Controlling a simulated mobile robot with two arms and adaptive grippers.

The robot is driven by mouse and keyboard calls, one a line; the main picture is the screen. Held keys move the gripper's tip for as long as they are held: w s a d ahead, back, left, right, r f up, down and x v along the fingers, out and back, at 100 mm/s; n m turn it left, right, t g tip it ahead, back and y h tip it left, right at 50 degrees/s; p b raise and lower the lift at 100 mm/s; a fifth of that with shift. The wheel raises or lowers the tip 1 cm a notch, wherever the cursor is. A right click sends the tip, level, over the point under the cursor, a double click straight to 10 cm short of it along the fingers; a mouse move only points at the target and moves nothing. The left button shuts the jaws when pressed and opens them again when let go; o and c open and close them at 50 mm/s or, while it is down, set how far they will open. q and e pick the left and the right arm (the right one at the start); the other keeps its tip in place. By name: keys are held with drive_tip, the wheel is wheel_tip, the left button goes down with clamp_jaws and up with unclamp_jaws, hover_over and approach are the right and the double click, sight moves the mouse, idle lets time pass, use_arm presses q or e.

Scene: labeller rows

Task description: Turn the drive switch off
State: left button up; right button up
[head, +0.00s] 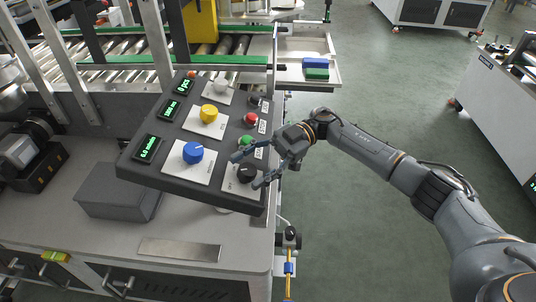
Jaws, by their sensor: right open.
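A dark control panel (139,178) is tilted on the machine bench. A black rotary switch (247,175) sits at its lower right corner on a light plate with a small label that seems to read OFF; I take it as the drive switch, though its pointer direction is too small to tell. My right gripper (249,169) reaches in from the right, open, with its fingers at this switch, one above and one below it in the picture. I cannot tell whether they touch it. My left gripper does not show.
The panel also carries a blue knob (193,152), a yellow knob (209,114), a red button (250,118), a green button (246,141) and green displays. A roller conveyor (120,75) lies behind. Open floor (370,220) is on the right.

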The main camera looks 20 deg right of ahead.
drive_tip(key=v, duration=1.1)
drive_tip(key=s+m+t+h+p, duration=0.2)
drive_tip(key=s+m+t+p, duration=1)
drive_tip(key=m+t, duration=0.4)
drive_tip(key=shift+n+t, duration=0.3)
drive_tip(key=shift+n, duration=0.1)
drive_tip(key=p+x, duration=0.2)
drive_tip(key=x, duration=1)
drive_tip(key=shift+w+a+f, duration=0.15)
drive_tip(key=shift+a, duration=0.25)
drive_tip(key=shift+w+a+f, duration=0.1)
drive_tip(key=shift+w+a, duration=0.25)
drive_tip(key=shift+a, duration=0.15)
